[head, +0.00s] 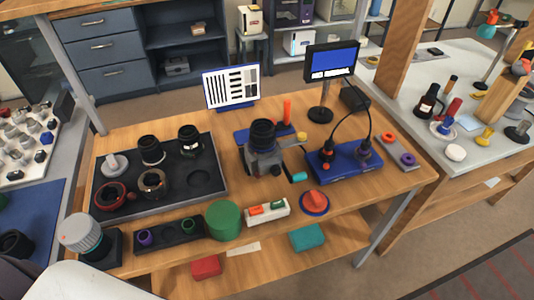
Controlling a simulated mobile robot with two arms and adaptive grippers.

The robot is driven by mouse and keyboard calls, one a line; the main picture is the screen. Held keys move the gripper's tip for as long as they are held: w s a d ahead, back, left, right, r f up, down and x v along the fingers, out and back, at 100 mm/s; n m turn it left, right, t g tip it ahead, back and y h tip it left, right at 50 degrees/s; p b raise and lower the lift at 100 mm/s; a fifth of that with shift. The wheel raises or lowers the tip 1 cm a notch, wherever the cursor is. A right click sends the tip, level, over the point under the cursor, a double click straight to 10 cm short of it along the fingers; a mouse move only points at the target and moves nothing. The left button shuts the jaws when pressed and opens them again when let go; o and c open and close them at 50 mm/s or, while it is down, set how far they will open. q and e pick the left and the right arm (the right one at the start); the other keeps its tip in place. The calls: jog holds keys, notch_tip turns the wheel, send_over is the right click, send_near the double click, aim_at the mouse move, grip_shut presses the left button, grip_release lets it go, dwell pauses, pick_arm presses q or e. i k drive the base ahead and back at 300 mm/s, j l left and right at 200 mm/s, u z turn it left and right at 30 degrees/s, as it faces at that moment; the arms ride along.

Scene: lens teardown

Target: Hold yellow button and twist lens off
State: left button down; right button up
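A grey camera-like body (264,163) stands on the wooden table near its middle, with a black lens (263,133) upright on top. A small yellow round part (301,137), which may be the yellow button, shows just right of the lens. I cannot tell whether it is attached to the body. Neither gripper is in view, and nothing is seen touching the lens or the yellow part.
A dark tray (212,184) with several lenses lies to the left. A blue box with cables (345,166) and a small monitor (331,62) stand to the right. A green cylinder (224,219), a white block (266,211) and a red knob (314,202) line the front.

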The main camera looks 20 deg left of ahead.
aim_at(301, 137)
jog(key=i+l+u, duration=0.25)
jog(key=u, duration=0.15)
jog(key=i+l+u, duration=0.15)
jog(key=l+u, duration=0.25)
jog(key=i+l+u, duration=0.15)
jog(key=l+u, duration=0.25)
jog(key=j, duration=0.1)
